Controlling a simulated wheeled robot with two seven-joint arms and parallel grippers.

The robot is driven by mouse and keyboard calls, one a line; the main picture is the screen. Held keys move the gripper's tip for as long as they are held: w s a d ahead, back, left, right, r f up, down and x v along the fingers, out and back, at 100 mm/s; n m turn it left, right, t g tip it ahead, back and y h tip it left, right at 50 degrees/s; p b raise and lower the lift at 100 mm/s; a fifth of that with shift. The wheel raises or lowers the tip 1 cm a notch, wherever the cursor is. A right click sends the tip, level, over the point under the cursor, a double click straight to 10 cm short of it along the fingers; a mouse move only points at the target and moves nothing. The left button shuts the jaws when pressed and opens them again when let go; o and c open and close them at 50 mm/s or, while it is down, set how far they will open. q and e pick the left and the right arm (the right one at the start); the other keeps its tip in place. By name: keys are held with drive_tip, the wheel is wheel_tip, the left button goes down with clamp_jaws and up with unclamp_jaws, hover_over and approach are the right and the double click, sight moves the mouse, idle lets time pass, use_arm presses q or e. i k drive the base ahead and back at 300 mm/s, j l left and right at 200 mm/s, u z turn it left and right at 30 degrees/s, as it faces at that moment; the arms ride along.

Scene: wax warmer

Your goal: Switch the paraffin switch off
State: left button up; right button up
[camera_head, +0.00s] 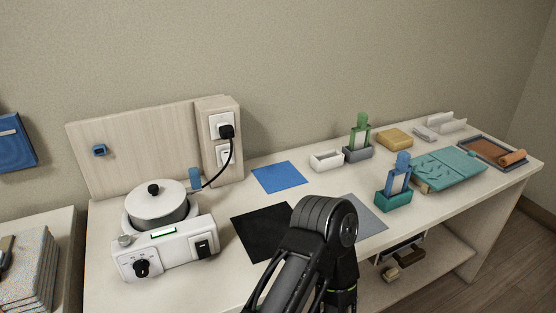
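The white wax warmer (181,262) stands at the left of the table, with a lidded pot (157,202) on top. Its front carries a black knob (141,268), a lit green display (163,233) and a black rocker switch (202,247). I cannot tell which way the rocker is tipped. A black plug (226,131) sits in the socket on the wooden panel, above a white switch plate (223,156). A black arm of mine rises at bottom centre, right of the warmer and apart from it. Neither gripper shows.
A black mat (262,232) and a blue mat (279,177) lie right of the warmer. The plug's cord curves down behind the pot. Green and blue holders (394,200), small boxes and a teal case (450,168) stand farther right. Grey stacked pads (32,270) lie at far left.

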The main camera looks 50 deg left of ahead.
sight(203, 248)
drive_tip(key=u, duration=2)
